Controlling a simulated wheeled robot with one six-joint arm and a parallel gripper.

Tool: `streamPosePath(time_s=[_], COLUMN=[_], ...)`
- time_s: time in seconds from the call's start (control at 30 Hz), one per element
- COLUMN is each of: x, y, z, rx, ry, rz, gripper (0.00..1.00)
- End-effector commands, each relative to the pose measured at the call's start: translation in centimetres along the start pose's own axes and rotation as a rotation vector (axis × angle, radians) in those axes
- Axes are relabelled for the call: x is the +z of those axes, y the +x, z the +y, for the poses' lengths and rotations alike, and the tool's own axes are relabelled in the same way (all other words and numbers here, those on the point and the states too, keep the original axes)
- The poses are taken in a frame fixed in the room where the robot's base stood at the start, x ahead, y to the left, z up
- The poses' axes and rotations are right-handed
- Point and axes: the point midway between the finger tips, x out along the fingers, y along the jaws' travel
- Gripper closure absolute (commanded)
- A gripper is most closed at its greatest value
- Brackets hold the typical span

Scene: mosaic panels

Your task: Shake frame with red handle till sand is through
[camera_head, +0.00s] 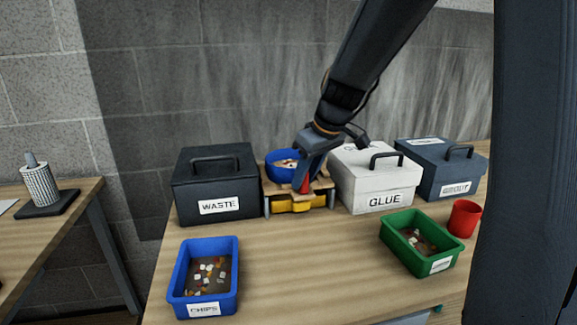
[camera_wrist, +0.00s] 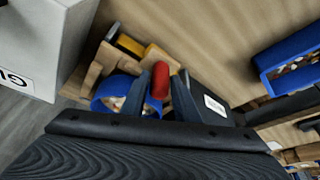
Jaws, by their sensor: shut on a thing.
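The wooden frame (camera_head: 322,184) stands at the back of the table between the waste box and the glue box. Its red handle (camera_head: 306,183) points to the front, and my gripper (camera_head: 304,178) is shut on it. The handle also shows between the fingers in the wrist view (camera_wrist: 160,82). A round blue sieve bowl (camera_head: 281,158) with pale and brown bits in it sits on the frame, partly hidden by my gripper. A yellow tray (camera_head: 292,206) is under the frame. I cannot tell whether sand is left in the bowl.
The black WASTE box (camera_head: 215,185) is close on the left, the white GLUE box (camera_head: 375,180) close on the right, and the GROUT box (camera_head: 440,168) beyond. The blue CHIPS bin (camera_head: 203,308), green bin (camera_head: 390,240) and red cup (camera_head: 464,218) stand nearer. The middle front is clear.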

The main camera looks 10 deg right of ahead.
Motion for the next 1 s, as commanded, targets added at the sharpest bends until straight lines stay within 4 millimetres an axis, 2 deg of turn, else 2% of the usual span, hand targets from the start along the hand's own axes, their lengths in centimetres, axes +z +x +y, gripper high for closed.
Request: streamPosePath(time_s=[0.1, 0.37, 0.73, 1.0], x=[0.6, 0.5, -1.8, -1.9], y=[-0.3, -0.2, 0.8, 0.8], z=[-0.4, -0.3, 1.1, 1.2], rx=[0.000, 0.000, -0.001, 0.000], ry=[0.000, 0.000, -0.001, 0.000], rz=[0.000, 0.000, 0.000, 0.000], gripper=[0.85, 0.85, 0.85, 0.85])
